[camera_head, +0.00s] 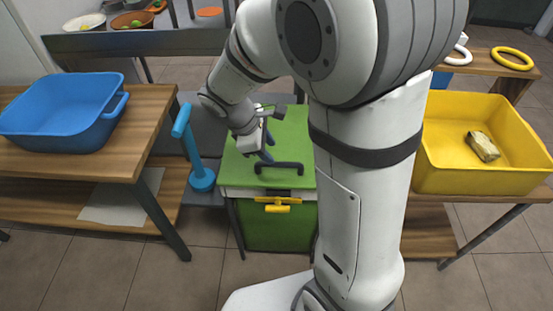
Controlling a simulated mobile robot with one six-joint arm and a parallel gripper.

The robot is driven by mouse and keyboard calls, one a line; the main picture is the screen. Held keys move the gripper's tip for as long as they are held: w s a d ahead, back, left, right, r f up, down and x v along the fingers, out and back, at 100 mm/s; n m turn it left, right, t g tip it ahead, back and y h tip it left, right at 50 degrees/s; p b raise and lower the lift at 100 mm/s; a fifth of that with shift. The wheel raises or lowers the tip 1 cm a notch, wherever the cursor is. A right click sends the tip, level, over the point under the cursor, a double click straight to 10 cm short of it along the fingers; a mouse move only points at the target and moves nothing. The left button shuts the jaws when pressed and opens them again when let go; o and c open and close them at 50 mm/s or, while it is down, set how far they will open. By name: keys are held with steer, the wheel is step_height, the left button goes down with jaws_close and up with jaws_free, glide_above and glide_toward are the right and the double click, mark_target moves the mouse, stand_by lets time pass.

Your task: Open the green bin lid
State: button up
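The green bin (280,230) stands on the floor in the middle, partly hidden on its right by my arm. Its flat green lid (291,133) lies closed on top. A dark bar handle (279,165) is on the lid near its front edge. A yellow latch (278,204) is on the front of the bin just below the lid. My gripper (266,152) points down over the lid, at or just behind the handle's left part. I cannot tell whether it touches the handle or whether its fingers are open.
A blue tub (62,112) sits on the wooden table at left. A blue upright T-shaped tool (192,148) stands left of the bin. At right a yellow tray (480,180) holds a small brownish block (483,146). The floor before the bin is partly clear.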

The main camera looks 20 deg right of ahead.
mark_target(281, 163)
steer(key=b+x, duration=0.1)
steer(key=x, duration=0.5)
steer(key=shift+d+f+b, duration=0.15)
steer(key=shift+f+b, duration=0.15)
steer(key=shift+b, duration=0.1)
jaws_close()
